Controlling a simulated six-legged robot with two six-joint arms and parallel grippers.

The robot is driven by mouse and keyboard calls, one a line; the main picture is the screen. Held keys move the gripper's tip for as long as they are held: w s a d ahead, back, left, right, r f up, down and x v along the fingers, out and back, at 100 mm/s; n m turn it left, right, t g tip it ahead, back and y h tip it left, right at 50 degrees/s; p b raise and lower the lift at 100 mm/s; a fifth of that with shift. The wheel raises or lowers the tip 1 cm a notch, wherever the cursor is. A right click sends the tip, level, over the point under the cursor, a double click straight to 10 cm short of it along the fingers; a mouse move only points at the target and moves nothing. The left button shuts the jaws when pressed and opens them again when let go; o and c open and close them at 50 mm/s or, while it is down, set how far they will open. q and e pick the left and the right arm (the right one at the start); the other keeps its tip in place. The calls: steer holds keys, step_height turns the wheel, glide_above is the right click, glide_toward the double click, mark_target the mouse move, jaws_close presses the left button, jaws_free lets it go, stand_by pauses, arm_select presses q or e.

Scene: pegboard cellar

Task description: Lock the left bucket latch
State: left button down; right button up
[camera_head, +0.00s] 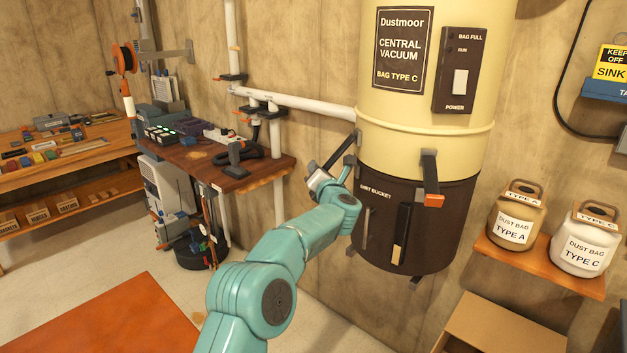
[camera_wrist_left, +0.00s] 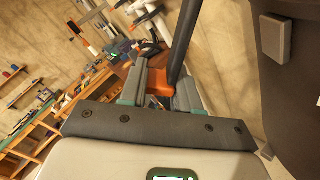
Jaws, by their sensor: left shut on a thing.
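The dark dirt bucket (camera_head: 383,235) hangs under the cream central vacuum body (camera_head: 400,140), its top edge meeting the cream part. The left bucket latch (camera_head: 339,150) is a dark lever at the bucket's left side, sticking out and slanting down to the left, away from the wall of the bucket. My left gripper (camera_head: 319,180) is shut on its end. In the left wrist view the latch lever (camera_wrist_left: 185,42) comes down between the jaws, and its orange tip (camera_wrist_left: 158,89) shows there. The latch's mount is partly hidden. My right gripper is out of view.
The right latch (camera_head: 430,172) hangs down the bucket's front, orange tip low. Dust bags type A (camera_head: 515,224) and type C (camera_head: 583,243) stand on a shelf at right. A workbench (camera_head: 225,176) is left, below a white pipe (camera_head: 300,103). An open cardboard box (camera_head: 490,325) is below right.

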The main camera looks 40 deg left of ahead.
arm_select(q)
steer(key=shift+w+d+f+n+b, duration=0.45)
steer(key=shift+f+n+b, duration=0.1)
steer(key=shift+n, duration=0.25)
steer(key=c, duration=0.8)
jaws_free()
steer(key=shift+r, duration=0.1)
steer(key=shift+c, duration=0.2)
